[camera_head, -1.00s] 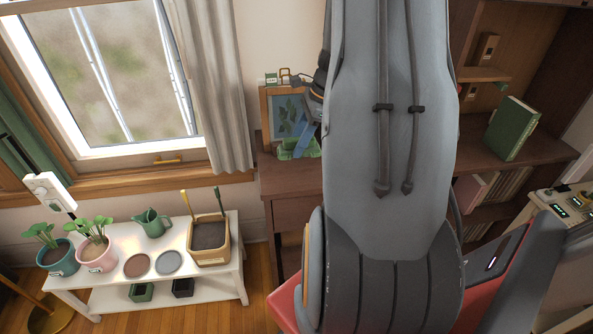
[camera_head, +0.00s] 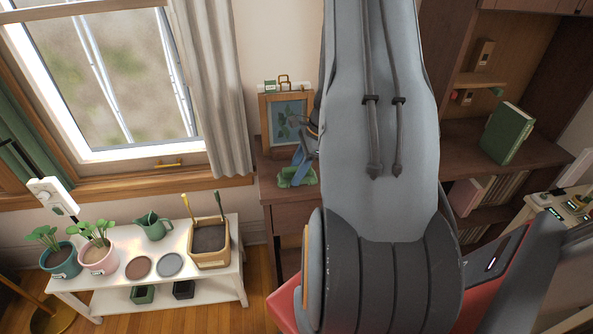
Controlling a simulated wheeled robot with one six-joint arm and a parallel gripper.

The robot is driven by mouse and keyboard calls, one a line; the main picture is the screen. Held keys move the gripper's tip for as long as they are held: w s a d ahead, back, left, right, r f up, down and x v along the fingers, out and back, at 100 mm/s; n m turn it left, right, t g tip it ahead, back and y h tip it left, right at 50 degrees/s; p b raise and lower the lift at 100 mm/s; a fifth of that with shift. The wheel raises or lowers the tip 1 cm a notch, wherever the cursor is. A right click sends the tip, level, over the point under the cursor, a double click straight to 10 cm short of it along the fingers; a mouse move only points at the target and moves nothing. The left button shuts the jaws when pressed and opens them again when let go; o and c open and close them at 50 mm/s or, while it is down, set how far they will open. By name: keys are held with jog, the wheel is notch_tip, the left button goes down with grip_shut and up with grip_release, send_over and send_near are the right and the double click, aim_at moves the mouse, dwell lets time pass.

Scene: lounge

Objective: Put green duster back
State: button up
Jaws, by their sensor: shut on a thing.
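The green duster (camera_head: 297,177) shows as a crumpled green shape over the top of the dark wooden cabinet (camera_head: 272,187), in front of the framed leaf picture. My gripper (camera_head: 301,158) is just above it, with a blue finger reaching down to it. The gripper is shut on the duster. My arm hides part of the gripper and the right side of the cabinet. I cannot tell whether the duster touches the cabinet top.
The framed leaf picture (camera_head: 287,122) stands close behind the duster. A small hook rail (camera_head: 283,85) is on the wall above it. A white plant bench (camera_head: 205,276) stands at left. A bookshelf with a green book (camera_head: 507,134) is at right.

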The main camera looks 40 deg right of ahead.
jog(key=o, duration=1)
jog(key=shift+c, duration=0.2)
jog(key=shift+r, duration=0.1)
jog(key=b+v, duration=0.3)
jog(key=v, duration=0.8)
jog(key=shift+s+d+r, duration=0.1)
jog(key=shift+d+r, duration=0.1)
jog(key=shift+r, duration=0.15)
jog(key=s+a+r+n+h, duration=0.1)
jog(key=s+a+n+h, duration=0.1)
jog(key=a+n, duration=1)
jog(key=s+a+r+n+h, duration=0.1)
jog(key=s+a+n, duration=0.4)
jog(key=a+n, duration=0.7)
jog(key=a+r, duration=0.1)
jog(key=a, duration=0.7)
jog(key=shift+g+h, duration=0.4)
jog(key=shift+a+r, duration=0.1)
jog(key=shift+r, duration=0.1)
